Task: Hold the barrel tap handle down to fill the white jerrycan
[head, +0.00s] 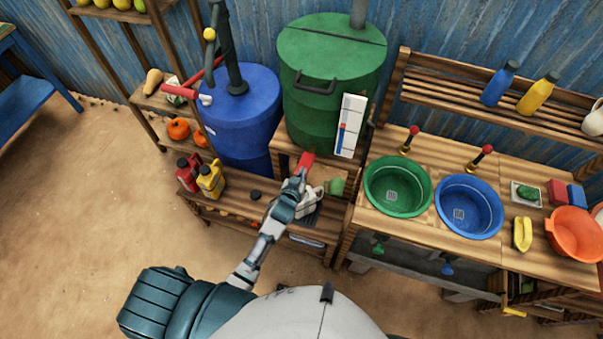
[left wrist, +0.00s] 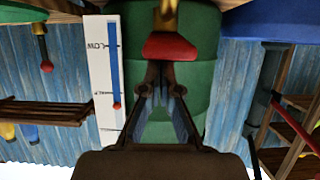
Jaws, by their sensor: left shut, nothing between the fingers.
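The green barrel (head: 328,85) stands against the wall, with a white level gauge (head: 351,125) on its front. Its red tap handle (head: 307,160) is low on the front; it also shows in the left wrist view (left wrist: 168,47) under a brass tap (left wrist: 168,16). The white jerrycan (head: 312,198) is on the stand below the tap, partly hidden by my left gripper. My left gripper (head: 299,178) is shut and empty, its fingertips close to the red handle; I cannot tell whether they touch it. My right gripper is not in view.
A blue barrel (head: 243,110) stands to the left. Red (head: 187,172) and yellow (head: 211,179) cans stand at the stand's left end. A green basin (head: 398,187) and a blue basin (head: 469,207) are on the right counter. A small green object (head: 336,187) is near the jerrycan.

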